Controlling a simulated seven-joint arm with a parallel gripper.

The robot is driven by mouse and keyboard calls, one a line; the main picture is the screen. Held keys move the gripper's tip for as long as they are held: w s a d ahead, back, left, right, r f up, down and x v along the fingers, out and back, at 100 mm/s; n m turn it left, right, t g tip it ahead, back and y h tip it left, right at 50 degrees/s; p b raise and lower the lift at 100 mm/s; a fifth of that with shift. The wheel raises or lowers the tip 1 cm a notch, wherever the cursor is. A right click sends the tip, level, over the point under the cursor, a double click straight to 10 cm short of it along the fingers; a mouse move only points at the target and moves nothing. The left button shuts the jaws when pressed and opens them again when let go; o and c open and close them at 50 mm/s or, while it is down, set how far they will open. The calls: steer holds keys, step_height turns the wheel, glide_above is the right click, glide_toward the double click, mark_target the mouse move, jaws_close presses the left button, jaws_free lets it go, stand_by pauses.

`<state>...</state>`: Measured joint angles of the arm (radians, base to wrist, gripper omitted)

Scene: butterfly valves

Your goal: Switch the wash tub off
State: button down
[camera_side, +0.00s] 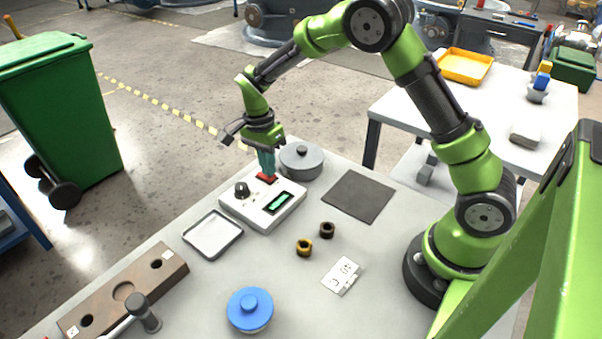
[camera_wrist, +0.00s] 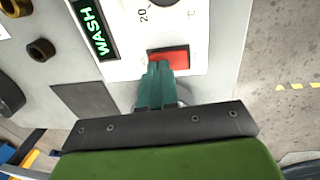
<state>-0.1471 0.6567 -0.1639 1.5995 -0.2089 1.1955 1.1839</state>
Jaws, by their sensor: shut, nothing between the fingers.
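The white control box (camera_side: 246,214) stands on the table with a black knob (camera_side: 242,189), a red switch (camera_side: 270,178) and a lit green display (camera_side: 279,202). In the wrist view the display (camera_wrist: 94,28) reads WASH, and the red switch (camera_wrist: 180,58) lies beside the knob, which is cut off at the top. My gripper (camera_side: 266,173) points down over the switch with its teal fingers (camera_wrist: 158,70) shut and empty. The fingertips overlap one edge of the red switch; I cannot tell whether they press it. A grey lidded round tub (camera_side: 301,160) stands just behind the box.
Around the box lie a white tray (camera_side: 212,235), a dark mat (camera_side: 359,195), a brass ring (camera_side: 304,247), a dark ring (camera_side: 327,230) and a white marked card (camera_side: 342,275). A blue lidded pot (camera_side: 250,309) and a brown holed block (camera_side: 122,292) are nearer the front.

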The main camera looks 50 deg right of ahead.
mark_target(261, 172)
steer(key=shift+f, duration=0.2)
steer(key=shift+s+f, duration=0.5)
steer(key=shift+f, duration=0.1)
steer(key=shift+w, duration=0.1)
steer(key=shift+w+r, duration=0.15)
steer(key=shift+w, duration=0.65)
steer(key=shift+a+r, duration=0.1)
step_height(261, 172, up, 14)
steer(key=w, duration=0.2)
steer(key=shift+r, duration=0.25)
steer(key=shift+s, duration=0.15)
